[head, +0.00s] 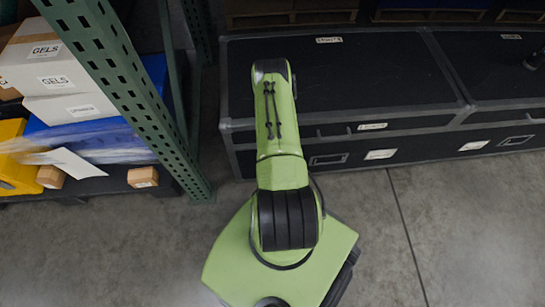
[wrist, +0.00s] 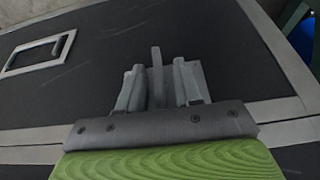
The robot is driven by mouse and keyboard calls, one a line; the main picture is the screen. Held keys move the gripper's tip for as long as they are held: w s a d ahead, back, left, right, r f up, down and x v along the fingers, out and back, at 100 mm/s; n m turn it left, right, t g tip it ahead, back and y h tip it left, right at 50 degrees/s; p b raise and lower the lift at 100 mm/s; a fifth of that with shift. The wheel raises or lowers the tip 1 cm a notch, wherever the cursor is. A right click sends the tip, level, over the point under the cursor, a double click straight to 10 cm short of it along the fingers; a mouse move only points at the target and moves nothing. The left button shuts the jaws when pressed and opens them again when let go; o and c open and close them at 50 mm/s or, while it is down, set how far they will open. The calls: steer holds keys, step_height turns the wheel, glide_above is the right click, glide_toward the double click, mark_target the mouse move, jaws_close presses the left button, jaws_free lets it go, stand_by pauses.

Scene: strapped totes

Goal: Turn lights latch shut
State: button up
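A large black case (head: 345,85) with grey metal edging lies behind my arm in the head view. A small white label (head: 328,40) is on its lid, its lettering too blurred to read surely. In the wrist view my gripper (wrist: 157,85) is over a black case panel (wrist: 100,40). Its two grey fingers are apart. A thin grey bar (wrist: 156,65), seemingly the latch lever, shows between them, with a gap on each side. My arm hides the gripper and the latch in the head view. Whether the latch is turned shut cannot be told.
A recessed handle (wrist: 38,55) is on the case panel. Another black case (head: 490,60) adjoins on the right. A green rack post (head: 130,90) and shelf with white boxes (head: 45,65) stand at left. Concrete floor (head: 450,220) is clear at front right.

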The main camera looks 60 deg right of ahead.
jaws_close()
steer(key=shift+s+t, duration=0.1)
steer(key=shift+t, duration=0.2)
steer(key=m+t+y, duration=0.1)
steer(key=t+y, duration=0.2)
steer(key=t, duration=0.2)
steer(key=m+t+y, duration=0.2)
steer(key=t+y, duration=0.2)
steer(key=shift+s+d+f+t, duration=0.15)
steer(key=shift+s+d+t, duration=0.05)
steer(key=shift+t, duration=0.2)
stand_by(0.8)
